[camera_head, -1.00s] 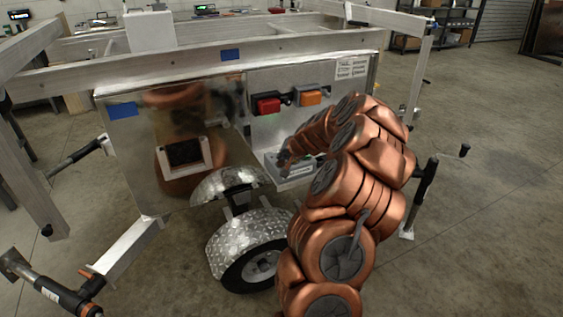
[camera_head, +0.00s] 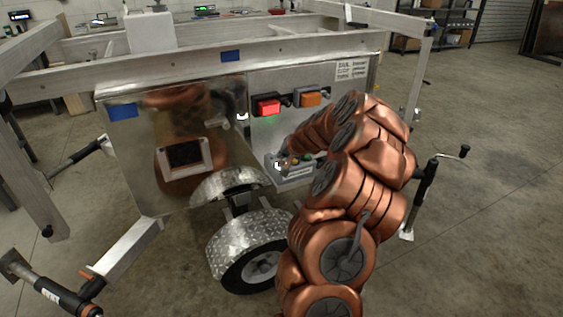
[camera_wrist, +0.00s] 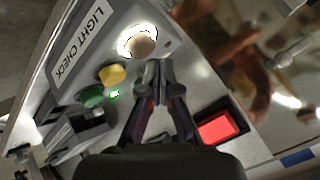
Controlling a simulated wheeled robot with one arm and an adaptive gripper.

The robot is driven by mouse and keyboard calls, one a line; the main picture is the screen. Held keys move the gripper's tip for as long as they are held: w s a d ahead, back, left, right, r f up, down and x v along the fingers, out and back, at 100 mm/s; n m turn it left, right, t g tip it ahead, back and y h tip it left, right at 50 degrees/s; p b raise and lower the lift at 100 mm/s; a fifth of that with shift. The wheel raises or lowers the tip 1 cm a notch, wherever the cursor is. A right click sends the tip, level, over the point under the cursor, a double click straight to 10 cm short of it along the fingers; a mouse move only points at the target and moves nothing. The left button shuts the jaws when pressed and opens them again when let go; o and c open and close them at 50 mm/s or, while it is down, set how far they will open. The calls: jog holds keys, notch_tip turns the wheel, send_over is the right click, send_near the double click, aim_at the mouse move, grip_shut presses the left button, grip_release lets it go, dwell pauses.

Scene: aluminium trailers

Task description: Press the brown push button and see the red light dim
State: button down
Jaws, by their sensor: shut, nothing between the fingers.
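The brown push button (camera_wrist: 141,44) shows as a tan dome inside a glowing white ring on the grey control box (camera_wrist: 80,55) labelled "LIGHT CHECK". My gripper (camera_wrist: 152,72) is shut and empty. Its fingertips are just below the brown button in the wrist view; I cannot tell whether they touch it. The red light (camera_wrist: 218,127) is brightly lit, right of the fingers. In the head view the red light (camera_head: 268,106) glows on the trailer panel, above the control box (camera_head: 290,180). My arm hides much of the box there.
A yellow button (camera_wrist: 112,74) and a green button (camera_wrist: 92,96) sit beside the brown one. An unlit orange light (camera_head: 311,98) is right of the red light. A fender and wheel (camera_head: 250,250) stand below the box. Open floor lies at the right.

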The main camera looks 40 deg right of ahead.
aim_at(282, 163)
jog(key=shift+r, duration=0.1)
jog(key=shift+r+p, duration=1.3)
jog(key=shift+r, duration=1.65)
